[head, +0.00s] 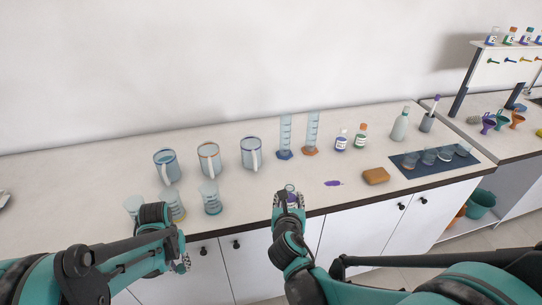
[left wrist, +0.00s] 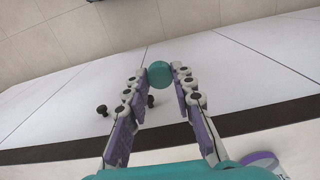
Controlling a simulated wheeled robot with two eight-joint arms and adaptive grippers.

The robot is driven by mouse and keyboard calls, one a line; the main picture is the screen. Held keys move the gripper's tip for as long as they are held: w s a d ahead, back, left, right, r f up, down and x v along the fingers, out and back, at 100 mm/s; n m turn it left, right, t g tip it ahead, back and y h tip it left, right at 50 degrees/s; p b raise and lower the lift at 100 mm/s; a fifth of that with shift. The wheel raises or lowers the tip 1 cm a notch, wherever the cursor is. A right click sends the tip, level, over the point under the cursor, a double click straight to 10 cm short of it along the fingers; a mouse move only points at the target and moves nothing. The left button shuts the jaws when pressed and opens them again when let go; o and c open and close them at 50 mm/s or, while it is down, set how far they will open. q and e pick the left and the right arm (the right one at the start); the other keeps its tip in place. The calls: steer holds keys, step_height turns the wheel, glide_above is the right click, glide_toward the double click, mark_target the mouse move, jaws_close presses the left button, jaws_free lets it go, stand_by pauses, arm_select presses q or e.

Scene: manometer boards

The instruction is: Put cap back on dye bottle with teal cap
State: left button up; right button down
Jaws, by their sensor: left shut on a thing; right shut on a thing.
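My left gripper (head: 183,265) is low in front of the counter's front edge. In the left wrist view, its fingertips are shut on the teal cap (left wrist: 160,74). The cap is clear of the counter. My right gripper (head: 290,200) is at the counter's front edge, right of the left one. It is shut on a small bottle (head: 291,189), mostly hidden by the fingers, with a bit of purple showing. Its mouth is too small to make out. Cap and bottle are well apart.
Mugs, beakers and cylinders stand left and behind. A dark mat (head: 408,168) holds glassware at right.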

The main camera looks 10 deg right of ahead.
steer(key=s+a+r+n+y, duration=0.2)
steer(key=s+a+n+y, duration=0.2)
steer(key=a, duration=0.5)
steer(key=shift+s+a+r+n+t+y, duration=0.15)
steer(key=shift+s+a+n+t+y, duration=0.2)
steer(key=shift+y, duration=0.35)
steer(key=shift+w, duration=0.1)
arm_select(q)
steer(key=w+d+r+m, duration=0.1)
steer(key=w+d+r, duration=0.3)
steer(key=d+r, duration=0.3)
steer(key=w+d+r, duration=0.4)
steer(key=d+r, duration=0.3)
steer(key=r, duration=0.1)
steer(key=s+d+r, duration=0.2)
steer(key=d+r, duration=0.4)
steer(key=r, duration=0.3)
steer(key=s+d+r, duration=0.3)
steer(key=d+r, duration=0.2)
steer(key=r, duration=0.3)
steer(key=shift+s+d+r+m, duration=0.3)
steer(key=shift+d+r+m, duration=0.05)
steer(key=shift+m, duration=0.05)
